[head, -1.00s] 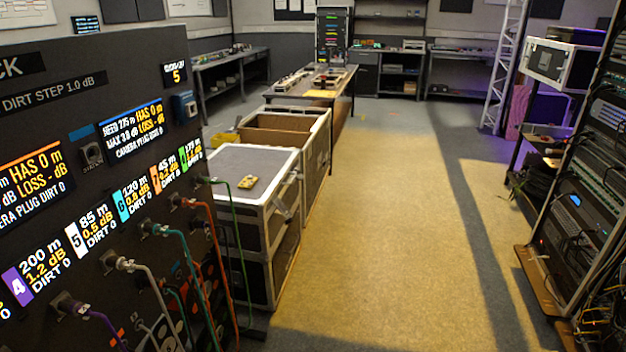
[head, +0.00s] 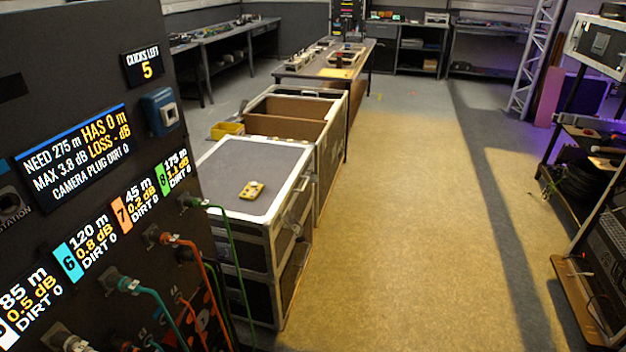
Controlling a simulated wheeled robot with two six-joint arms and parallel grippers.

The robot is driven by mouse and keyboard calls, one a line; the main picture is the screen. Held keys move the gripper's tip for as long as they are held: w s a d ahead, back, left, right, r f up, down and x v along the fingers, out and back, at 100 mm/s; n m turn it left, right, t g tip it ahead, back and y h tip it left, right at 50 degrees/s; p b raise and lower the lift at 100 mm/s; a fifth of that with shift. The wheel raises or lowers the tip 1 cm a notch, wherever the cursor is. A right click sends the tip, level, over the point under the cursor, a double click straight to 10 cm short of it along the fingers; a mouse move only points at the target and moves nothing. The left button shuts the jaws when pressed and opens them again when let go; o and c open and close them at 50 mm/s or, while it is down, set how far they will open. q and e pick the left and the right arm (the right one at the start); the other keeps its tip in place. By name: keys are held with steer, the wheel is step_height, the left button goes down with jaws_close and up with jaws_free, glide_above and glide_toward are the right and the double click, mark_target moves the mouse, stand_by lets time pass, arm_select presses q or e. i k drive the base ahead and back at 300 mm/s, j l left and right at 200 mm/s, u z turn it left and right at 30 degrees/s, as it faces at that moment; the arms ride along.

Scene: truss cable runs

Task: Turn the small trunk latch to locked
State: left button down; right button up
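A flight-case trunk (head: 262,215) with a grey lid and metal edges stands left of centre. A second, open-topped trunk (head: 330,165) with a brown interior stands right behind it. A metal fitting (head: 296,218) shows on the right side of the nearer trunk; I cannot tell whether it is the small latch or how it is turned. A small yellow device (head: 252,190) lies on the grey lid. Neither of my grippers is in view.
A dark panel (head: 60,110) with lit labels and plugged cables fills the left. A yellow bin (head: 227,130) sits behind the nearer trunk. A long table (head: 300,68) stands beyond. An equipment rack (head: 607,250) stands at right. The floor (head: 420,220) between is clear.

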mark_target(313, 179)
steer(key=i+l+u, duration=0.15)
steer(key=u, duration=0.25)
steer(key=i+l+u, duration=0.2)
steer(key=u, duration=0.25)
steer(key=i, duration=0.05)
